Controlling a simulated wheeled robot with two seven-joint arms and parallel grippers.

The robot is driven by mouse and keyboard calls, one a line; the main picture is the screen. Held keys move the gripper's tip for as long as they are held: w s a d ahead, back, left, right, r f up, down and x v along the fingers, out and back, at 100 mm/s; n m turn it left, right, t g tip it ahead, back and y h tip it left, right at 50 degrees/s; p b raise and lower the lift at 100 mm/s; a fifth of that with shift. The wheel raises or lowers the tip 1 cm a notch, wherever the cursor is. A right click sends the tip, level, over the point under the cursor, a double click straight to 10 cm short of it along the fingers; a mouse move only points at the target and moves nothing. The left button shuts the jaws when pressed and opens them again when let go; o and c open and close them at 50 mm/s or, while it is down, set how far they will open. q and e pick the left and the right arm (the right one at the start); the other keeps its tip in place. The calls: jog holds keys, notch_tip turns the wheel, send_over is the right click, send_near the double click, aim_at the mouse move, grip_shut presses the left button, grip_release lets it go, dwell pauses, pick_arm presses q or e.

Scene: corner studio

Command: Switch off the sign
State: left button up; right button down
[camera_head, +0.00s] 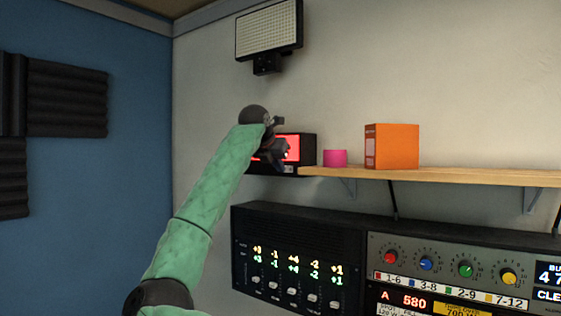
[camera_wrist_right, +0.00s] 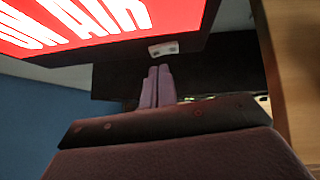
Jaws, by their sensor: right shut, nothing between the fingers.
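The sign (camera_head: 306,148) is a black box with a lit red face, at the left end of the wooden shelf in the head view. In the right wrist view the lit sign (camera_wrist_right: 75,25) shows white letters reading "ON AIR". A small pale switch (camera_wrist_right: 163,49) sits on the sign's lower edge. My right gripper (camera_wrist_right: 160,72) is shut and empty, with its fingertips just below the switch; I cannot tell whether they touch it. In the head view my right gripper (camera_head: 274,152) covers part of the sign's face. My left gripper is not in view.
A light panel (camera_head: 268,30) is on the wall above. Black and grey audio consoles (camera_head: 300,221) with sliders and knobs lie below the shelf.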

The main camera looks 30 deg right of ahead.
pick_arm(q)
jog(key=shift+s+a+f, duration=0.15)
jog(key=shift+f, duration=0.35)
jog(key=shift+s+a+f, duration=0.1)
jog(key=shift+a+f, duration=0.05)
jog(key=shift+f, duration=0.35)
pick_arm(e)
jog(key=shift+w+d, duration=0.4)
jog(key=shift+d, duration=0.2)
